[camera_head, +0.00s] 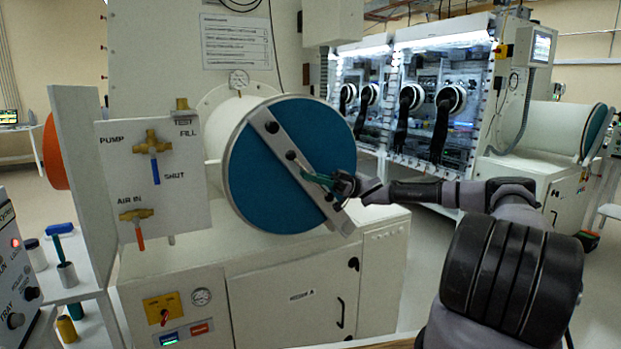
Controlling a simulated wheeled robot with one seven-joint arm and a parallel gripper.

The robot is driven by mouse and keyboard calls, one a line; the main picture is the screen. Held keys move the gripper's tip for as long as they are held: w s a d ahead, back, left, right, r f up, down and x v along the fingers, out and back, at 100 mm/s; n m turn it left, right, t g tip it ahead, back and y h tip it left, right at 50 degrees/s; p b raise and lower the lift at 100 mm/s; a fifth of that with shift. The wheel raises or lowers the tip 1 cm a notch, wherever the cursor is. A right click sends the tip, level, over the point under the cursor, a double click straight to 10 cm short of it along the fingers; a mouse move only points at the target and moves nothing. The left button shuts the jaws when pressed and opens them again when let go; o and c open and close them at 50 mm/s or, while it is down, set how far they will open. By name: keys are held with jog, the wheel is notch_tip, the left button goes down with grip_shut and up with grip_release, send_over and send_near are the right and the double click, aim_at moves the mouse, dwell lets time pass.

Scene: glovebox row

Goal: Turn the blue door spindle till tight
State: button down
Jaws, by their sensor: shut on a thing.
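The round blue door (262,183) closes the end of the white cylinder in the middle of the view. A grey bar (275,135) crosses it diagonally from upper left to lower right. The spindle (291,155) sits at the middle of the bar, with a thin teal handle (315,177) reaching right and down from it. My gripper (335,184) comes in from the right and is shut on the outer end of the handle. The fingertips are small and partly merge with the handle, so the exact hold is hard to see.
A valve panel (184,212) with brass valves stands left of the door. An orange round door (55,152) is at the far left, behind a pale upright panel (82,165). A side shelf (84,287) holds small cylinders. Lit gloveboxes (425,95) stand behind my arm.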

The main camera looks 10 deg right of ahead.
dwell(0.4)
jog(key=c, duration=0.9)
grip_release()
jog(key=shift+o, duration=0.2)
jog(key=v, duration=1)
jog(key=shift+d+f, duration=0.2)
jog(key=shift+d, duration=0.1)
